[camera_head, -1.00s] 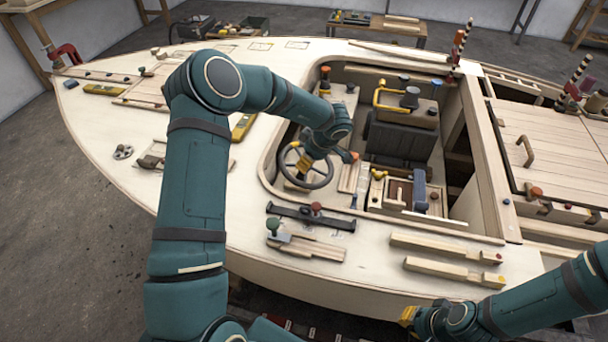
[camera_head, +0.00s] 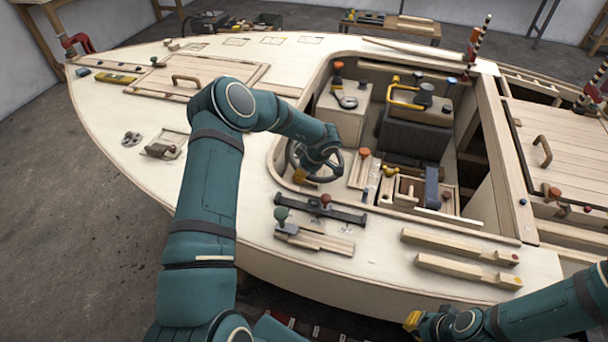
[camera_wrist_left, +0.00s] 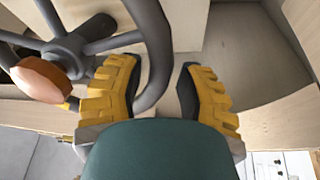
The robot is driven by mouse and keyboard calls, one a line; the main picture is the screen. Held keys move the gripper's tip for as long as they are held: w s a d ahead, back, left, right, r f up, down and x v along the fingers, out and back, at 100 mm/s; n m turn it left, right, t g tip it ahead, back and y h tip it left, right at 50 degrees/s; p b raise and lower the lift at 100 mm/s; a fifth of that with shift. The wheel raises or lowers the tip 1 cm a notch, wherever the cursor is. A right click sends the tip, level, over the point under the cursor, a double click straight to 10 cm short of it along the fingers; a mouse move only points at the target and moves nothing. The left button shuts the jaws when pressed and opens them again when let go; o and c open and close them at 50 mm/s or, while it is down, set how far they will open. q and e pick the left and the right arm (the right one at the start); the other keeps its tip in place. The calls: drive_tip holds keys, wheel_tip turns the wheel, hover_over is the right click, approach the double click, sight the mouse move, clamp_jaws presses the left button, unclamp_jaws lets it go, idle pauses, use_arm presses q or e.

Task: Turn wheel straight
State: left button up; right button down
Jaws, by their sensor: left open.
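The dark grey steering wheel (camera_head: 341,168) stands in the cockpit's front left corner in the head view, partly covered by my left arm. My left gripper (camera_head: 300,175) is at the wheel; its fingers are mostly hidden there. In the left wrist view the open yellow fingers of my left gripper (camera_wrist_left: 160,85) stand on either side of the wheel's rim (camera_wrist_left: 158,55), which lies nearer the left finger.
The pale plywood deck (camera_head: 120,180) surrounds the cockpit. A dark bar (camera_head: 330,210) with knobs lies on the deck in front of the wheel. Wooden blocks (camera_head: 455,245) lie to the right.

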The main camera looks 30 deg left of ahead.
use_arm(q)
drive_tip(key=shift+a+f, duration=0.1)
drive_tip(key=shift+f, duration=0.15)
clamp_jaws()
